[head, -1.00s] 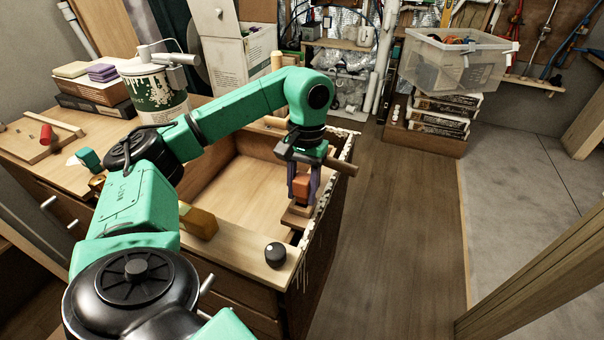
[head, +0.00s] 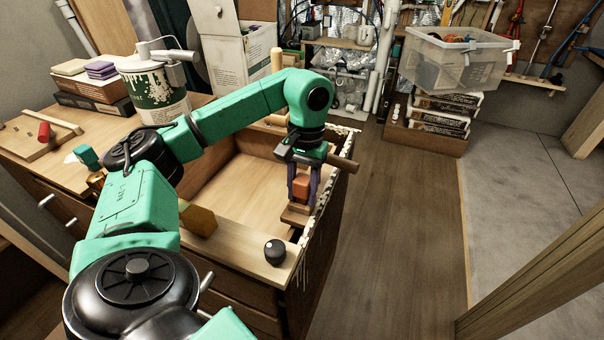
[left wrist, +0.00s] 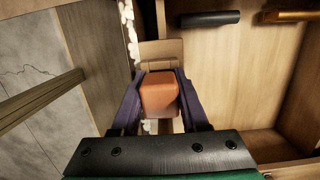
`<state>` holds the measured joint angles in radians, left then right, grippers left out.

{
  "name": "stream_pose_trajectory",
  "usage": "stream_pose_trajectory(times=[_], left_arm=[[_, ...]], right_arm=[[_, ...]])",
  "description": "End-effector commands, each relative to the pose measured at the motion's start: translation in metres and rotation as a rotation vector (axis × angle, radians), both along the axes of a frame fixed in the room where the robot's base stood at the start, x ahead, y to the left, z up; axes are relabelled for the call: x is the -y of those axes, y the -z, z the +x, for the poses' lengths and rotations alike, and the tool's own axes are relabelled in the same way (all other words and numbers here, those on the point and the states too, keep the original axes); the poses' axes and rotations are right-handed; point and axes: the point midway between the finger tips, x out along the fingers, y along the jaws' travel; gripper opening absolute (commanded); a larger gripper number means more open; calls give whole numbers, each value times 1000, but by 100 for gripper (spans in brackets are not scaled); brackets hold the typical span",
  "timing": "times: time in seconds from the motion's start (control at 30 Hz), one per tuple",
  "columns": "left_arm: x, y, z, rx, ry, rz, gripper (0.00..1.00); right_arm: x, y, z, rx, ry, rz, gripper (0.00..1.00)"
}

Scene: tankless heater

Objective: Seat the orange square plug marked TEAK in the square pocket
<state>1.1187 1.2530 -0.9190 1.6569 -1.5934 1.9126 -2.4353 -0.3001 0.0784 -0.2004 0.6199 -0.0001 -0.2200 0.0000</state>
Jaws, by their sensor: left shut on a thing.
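The orange square plug (head: 301,188) is held between the dark purple fingers of my left gripper (head: 302,190), over the right end of the open wooden box top. In the left wrist view the plug (left wrist: 159,95) sits between both fingers (left wrist: 160,105), and I cannot read any marking on it. A pale wooden block (left wrist: 160,53) shows just beyond the plug; in the head view a wooden piece (head: 295,214) lies below it. I cannot make out the square pocket or whether the plug touches the wood. My right gripper is not in view.
A paint can (head: 155,92) is at back left. The box's middle (head: 235,190) is empty. Clear floor (head: 400,220) lies right.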

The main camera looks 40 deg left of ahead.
Motion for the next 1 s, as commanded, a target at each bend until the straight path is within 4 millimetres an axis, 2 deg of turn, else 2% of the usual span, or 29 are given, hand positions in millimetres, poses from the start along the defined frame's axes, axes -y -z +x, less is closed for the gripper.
stream_pose_trajectory(times=[0.4, 0.43, 0.5, 1.0], left_arm=[[0, 0, 0, 0, 0, 0, 0], [0, 0, 0, 0, 0, 0, 52], [0, 0, 0, 0, 0, 0, 78], [0, -2, 0, 0, 0, 0, 79]], right_arm=[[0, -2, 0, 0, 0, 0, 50], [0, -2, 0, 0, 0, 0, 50], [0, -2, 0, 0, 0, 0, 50], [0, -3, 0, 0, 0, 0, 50]])
